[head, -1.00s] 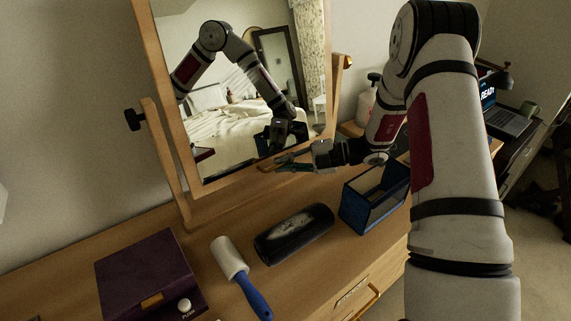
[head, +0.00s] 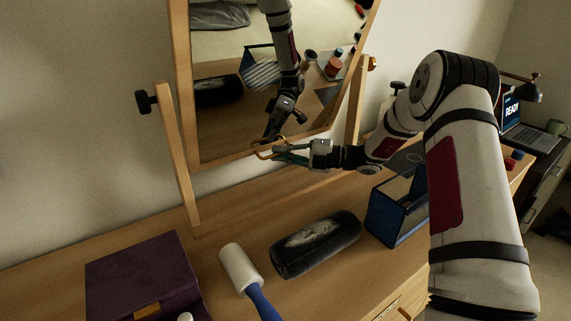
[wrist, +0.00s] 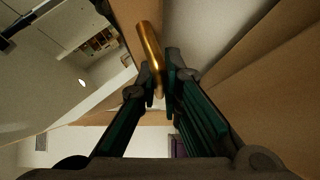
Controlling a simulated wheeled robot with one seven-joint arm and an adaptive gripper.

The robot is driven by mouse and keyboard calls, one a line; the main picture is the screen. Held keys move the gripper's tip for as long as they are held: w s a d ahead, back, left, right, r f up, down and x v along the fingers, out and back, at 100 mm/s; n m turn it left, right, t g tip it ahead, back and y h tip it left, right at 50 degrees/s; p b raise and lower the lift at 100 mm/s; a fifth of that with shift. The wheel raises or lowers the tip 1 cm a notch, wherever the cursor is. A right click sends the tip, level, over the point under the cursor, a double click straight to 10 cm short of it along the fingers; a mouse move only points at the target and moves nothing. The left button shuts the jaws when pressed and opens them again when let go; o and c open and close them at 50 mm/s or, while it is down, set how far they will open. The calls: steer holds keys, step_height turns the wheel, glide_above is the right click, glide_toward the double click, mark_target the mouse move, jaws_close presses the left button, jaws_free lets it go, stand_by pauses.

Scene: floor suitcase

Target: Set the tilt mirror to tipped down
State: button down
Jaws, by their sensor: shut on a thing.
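The tilt mirror (head: 260,110) hangs in a wooden frame between two posts on the dresser. Its glass now reflects the dresser top and my arm, so its face is angled downward. A brass-coloured handle (wrist: 150,48) is at the mirror's bottom edge. My gripper (head: 272,153) is at that bottom edge, shut on the handle. In the wrist view, the green fingers (wrist: 163,85) close around the handle's near end. The fingers partly hide the grip in the head view.
A black cylinder (head: 315,245), a blue-handled lint roller (head: 240,270) and a purple box (head: 140,275) stand on the dresser in front of the mirror. A blue open-topped holder (head: 395,210) stands below my arm. A laptop (head: 530,137) is at the far right.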

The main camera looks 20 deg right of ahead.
steer(key=shift+w, duration=0.35)
steer(key=shift+a+r, duration=0.1)
steer(key=shift+r, duration=0.05)
steer(key=c, duration=1.7)
jaws_free()
steer(key=shift+w, duration=0.1)
